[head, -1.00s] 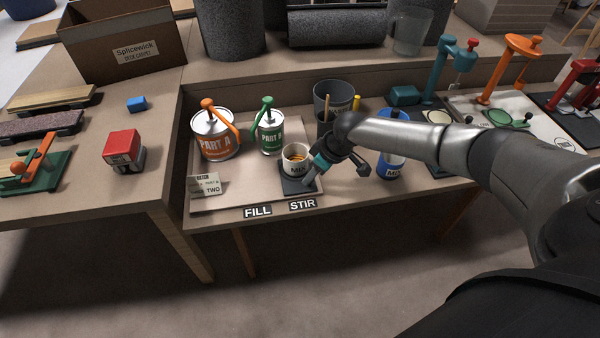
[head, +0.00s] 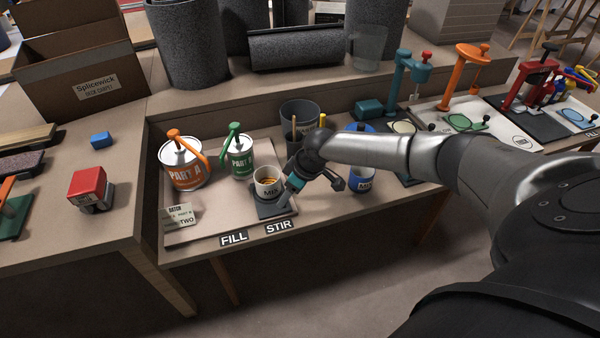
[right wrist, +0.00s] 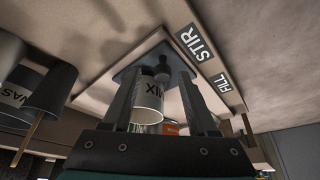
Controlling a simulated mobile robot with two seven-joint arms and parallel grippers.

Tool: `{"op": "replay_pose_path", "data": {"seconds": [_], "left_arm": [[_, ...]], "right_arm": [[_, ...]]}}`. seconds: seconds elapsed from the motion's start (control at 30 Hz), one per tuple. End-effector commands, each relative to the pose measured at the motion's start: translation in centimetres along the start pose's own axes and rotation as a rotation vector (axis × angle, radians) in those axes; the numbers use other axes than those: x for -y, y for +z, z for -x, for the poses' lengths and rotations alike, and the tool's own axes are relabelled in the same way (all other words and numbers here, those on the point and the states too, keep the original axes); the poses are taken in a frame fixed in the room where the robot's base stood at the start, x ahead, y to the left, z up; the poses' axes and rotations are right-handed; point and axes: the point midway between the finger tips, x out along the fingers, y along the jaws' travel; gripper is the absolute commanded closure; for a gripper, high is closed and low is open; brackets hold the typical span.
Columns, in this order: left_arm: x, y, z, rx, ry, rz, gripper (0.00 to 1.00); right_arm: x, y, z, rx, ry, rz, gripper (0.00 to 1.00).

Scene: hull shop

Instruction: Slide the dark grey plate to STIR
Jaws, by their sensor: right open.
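The dark grey plate (head: 268,212) lies on the tray behind the STIR label (head: 279,226), with the white MIX cup (head: 267,181) standing on it. In the right wrist view the plate (right wrist: 150,54) shows a dark knob (right wrist: 162,70) on top, near the STIR label (right wrist: 194,42). My right gripper (head: 283,199) is low at the plate's right front. In the right wrist view its open fingers (right wrist: 160,80) stand on either side of the knob; I cannot tell whether they touch it. The cup (right wrist: 148,98) is close beyond them. My left gripper is out of view.
The FILL label (head: 233,238) is left of STIR. PART A (head: 186,177) and PART B (head: 240,162) cans stand behind the plate, a card (head: 180,214) to the left. A grey bin (head: 299,118) and a blue can (head: 362,180) stand close to my right arm.

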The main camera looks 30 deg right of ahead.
Motion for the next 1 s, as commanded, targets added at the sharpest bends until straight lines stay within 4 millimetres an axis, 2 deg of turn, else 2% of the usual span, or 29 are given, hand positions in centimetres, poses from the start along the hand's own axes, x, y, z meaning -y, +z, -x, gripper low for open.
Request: {"op": "replay_pose_path", "data": {"seconds": [0.03,0.13,0.4,0.6,0.8,1.0], "left_arm": [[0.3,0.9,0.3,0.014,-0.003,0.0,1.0],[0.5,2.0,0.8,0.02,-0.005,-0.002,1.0],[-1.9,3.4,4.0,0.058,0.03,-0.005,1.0],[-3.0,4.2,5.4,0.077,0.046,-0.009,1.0],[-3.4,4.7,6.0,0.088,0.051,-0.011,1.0],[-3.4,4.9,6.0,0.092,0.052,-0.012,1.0]], "right_arm": [[0.0,0.0,0.8,0.001,0.0,0.001,0.41],[-0.1,-0.1,2.2,0.0,0.001,0.002,0.41],[-0.2,-0.1,8.8,0.0,0.005,0.001,0.41],[-0.2,0.0,12.5,0.0,0.005,0.001,0.41],[-0.2,0.0,14.2,-0.001,0.005,0.0,0.41],[-0.1,0.0,14.4,-0.001,0.004,0.0,0.41]]}}
